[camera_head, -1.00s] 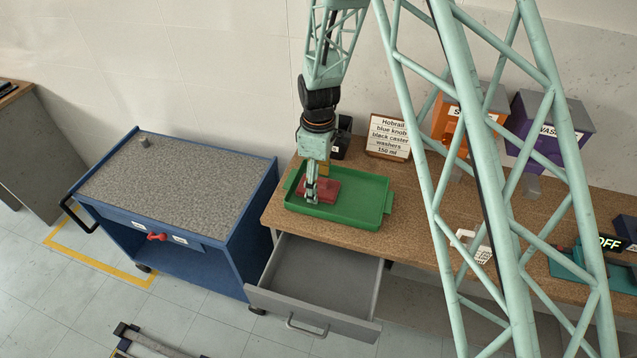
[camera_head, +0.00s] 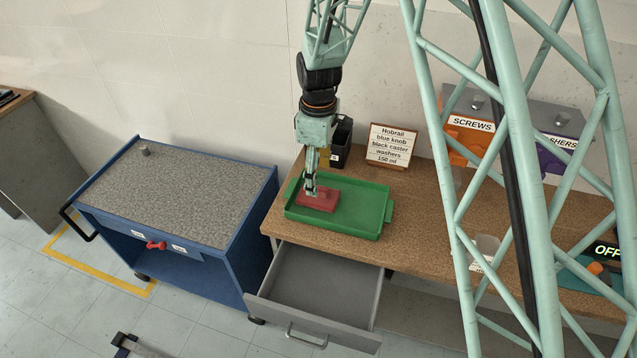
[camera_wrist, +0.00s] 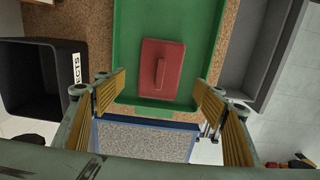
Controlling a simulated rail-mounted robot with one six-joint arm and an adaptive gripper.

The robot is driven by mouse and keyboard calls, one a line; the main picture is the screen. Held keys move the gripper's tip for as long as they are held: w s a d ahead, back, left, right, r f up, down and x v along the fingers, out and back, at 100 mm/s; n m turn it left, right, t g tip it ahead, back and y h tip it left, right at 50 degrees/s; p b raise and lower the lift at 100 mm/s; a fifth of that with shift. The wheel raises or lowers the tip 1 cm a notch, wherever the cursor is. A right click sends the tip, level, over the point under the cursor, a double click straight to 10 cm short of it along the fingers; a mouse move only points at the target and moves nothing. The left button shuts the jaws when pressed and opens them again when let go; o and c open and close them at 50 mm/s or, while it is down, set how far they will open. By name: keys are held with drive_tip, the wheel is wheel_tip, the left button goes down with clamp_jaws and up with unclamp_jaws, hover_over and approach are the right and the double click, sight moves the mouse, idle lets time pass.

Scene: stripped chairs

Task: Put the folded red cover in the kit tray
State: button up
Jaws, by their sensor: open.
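The folded red cover (camera_head: 319,200) lies flat in the left part of the green kit tray (camera_head: 366,222). In the wrist view the cover (camera_wrist: 174,72) rests on the tray floor, with a raised strip along its middle, inside the tray's rim (camera_wrist: 122,50). My gripper (camera_head: 311,190) is above the cover in the head view. In the wrist view its two yellow-padded fingers (camera_wrist: 165,100) are wide apart, with nothing between them, and the cover shows beyond them. The gap between the fingertips and the cover is hard to judge.
An open, empty grey drawer (camera_head: 318,287) juts out below the bench (camera_head: 415,250). A black bin (camera_head: 341,145) and a sign card (camera_head: 390,147) stand behind the tray. A blue cart (camera_head: 170,190) is to the left. Orange and purple bins are at the right, partly behind my frame.

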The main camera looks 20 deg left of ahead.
sight(319, 189)
drive_tip(key=shift+r, duration=2.35)
drive_tip(key=shift+r, duration=0.1)
